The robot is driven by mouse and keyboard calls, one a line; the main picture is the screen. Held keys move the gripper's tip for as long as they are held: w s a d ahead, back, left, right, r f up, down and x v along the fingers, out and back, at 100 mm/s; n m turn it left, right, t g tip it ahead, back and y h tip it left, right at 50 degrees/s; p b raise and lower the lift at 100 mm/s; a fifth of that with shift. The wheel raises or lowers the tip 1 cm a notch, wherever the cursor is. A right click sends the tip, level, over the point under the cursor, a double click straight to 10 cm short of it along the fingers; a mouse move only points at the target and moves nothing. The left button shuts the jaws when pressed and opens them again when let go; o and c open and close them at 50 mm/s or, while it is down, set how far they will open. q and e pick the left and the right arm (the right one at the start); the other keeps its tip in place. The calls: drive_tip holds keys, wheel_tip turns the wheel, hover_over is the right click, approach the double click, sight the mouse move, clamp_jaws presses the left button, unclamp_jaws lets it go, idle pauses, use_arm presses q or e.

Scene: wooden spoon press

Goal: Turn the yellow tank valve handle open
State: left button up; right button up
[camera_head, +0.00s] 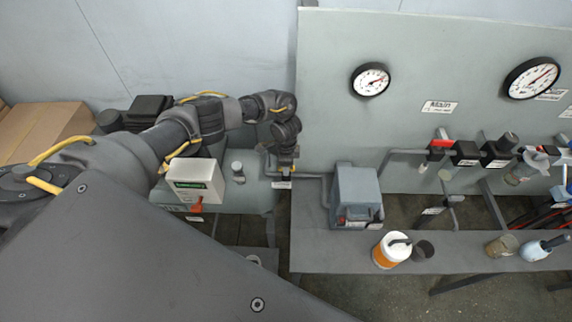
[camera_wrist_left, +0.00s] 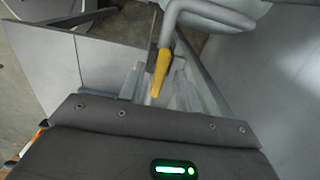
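The yellow valve handle (camera_wrist_left: 161,73) hangs from a grey pipe in the left wrist view, pointing down toward my gripper. In the head view only a small yellow bit (camera_head: 287,168) shows below the end of my left arm. My left gripper (camera_head: 285,160) is at the pipe beside the grey tank (camera_head: 250,197). In the left wrist view its grey fingers (camera_wrist_left: 160,92) appear on either side of the handle, with gaps between; I cannot tell if they touch it. My right gripper is not in view.
A white box with a green label (camera_head: 196,178) stands on the tank. To the right are a grey box (camera_head: 356,193), a bench (camera_head: 330,250) with an orange-and-white container (camera_head: 391,250), a panel with gauges (camera_head: 370,79), and pipes with a red-handled valve (camera_head: 442,144).

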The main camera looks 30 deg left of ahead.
use_arm(q)
wheel_tip(320, 180, up, 11)
drive_tip(key=shift+p, duration=0.4)
drive_tip(key=shift+s+f, duration=0.1)
drive_tip(key=shift+f, duration=0.1)
idle(0.4)
